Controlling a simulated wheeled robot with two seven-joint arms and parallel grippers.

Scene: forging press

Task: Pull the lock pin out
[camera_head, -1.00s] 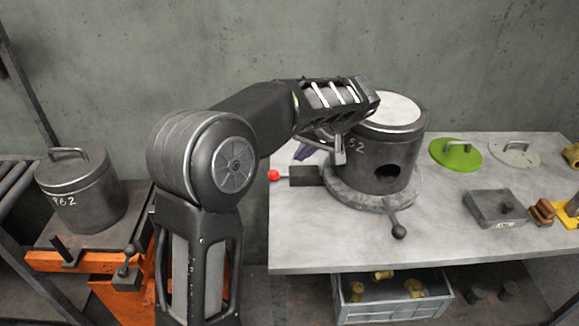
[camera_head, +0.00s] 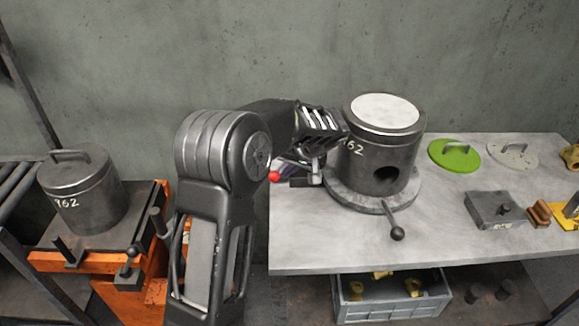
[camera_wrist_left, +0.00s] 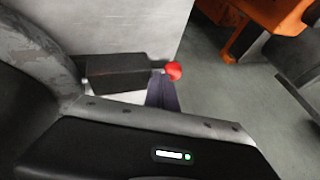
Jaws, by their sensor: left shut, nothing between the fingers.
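The lock pin's red ball knob (camera_head: 274,176) shows at the left edge of the table, beside the dark block (camera_head: 300,182) at the foot of the grey cylinder (camera_head: 385,150) marked 62. In the left wrist view the red knob (camera_wrist_left: 174,71) sticks out from the end of the dark block (camera_wrist_left: 118,72). My left gripper (camera_head: 316,178) is shut and empty, just in front of the block and close to the cylinder's round base. It partly hides the block in the head view. I cannot tell whether it touches the block. My right gripper is not in view.
A ball-ended handle (camera_head: 397,233) projects from the cylinder's base. A green lid (camera_head: 454,154), a grey lid (camera_head: 513,155) and a grey box (camera_head: 494,209) lie on the table (camera_head: 320,250). Another lidded cylinder (camera_head: 80,190) stands on an orange frame at left.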

